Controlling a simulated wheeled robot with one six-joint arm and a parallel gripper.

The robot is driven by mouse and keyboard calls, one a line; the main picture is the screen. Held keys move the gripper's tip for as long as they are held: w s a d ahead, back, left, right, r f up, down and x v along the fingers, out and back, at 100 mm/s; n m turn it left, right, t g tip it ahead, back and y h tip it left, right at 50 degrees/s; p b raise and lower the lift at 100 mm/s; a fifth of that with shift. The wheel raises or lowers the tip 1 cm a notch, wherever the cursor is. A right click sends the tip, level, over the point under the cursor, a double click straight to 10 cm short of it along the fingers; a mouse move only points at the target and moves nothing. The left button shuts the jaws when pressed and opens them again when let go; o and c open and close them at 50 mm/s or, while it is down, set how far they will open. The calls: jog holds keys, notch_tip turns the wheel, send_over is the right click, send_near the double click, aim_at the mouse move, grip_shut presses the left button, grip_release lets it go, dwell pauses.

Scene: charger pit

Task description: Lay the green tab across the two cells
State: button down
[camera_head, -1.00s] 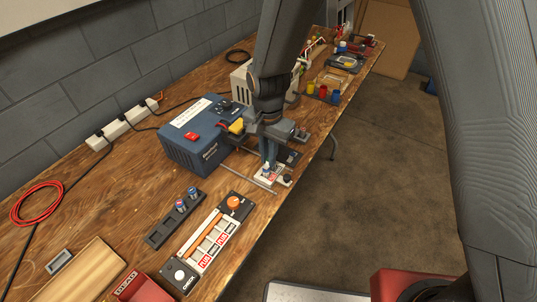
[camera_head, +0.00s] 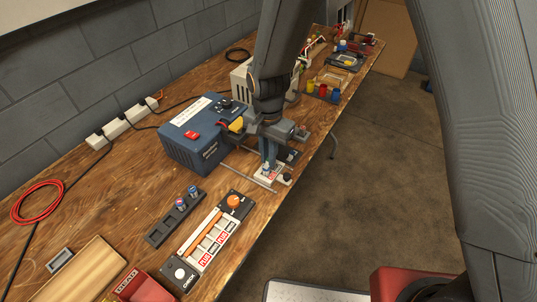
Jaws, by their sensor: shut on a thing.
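My gripper (camera_head: 268,167) points down, its fingers shut, low over a small white block (camera_head: 268,178) near the bench's front edge. The green tab does not show clearly; the fingers hide what is between them. Two cells, a nearer one (camera_head: 181,205) and a farther one (camera_head: 193,192), stand upright side by side in a dark holder (camera_head: 157,237) left of the gripper.
A blue powered box (camera_head: 195,155) stands close behind and left of the gripper. A checker panel (camera_head: 208,242) with an orange knob (camera_head: 233,201) lies in front of the holder. Thin rods (camera_head: 247,177) lie beside the white block. Colored pots (camera_head: 322,91) stand farther back.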

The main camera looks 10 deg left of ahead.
jog(key=c, duration=1.7)
grip_release()
jog(key=shift+r+p, duration=2.8)
jog(key=shift+r, duration=0.7)
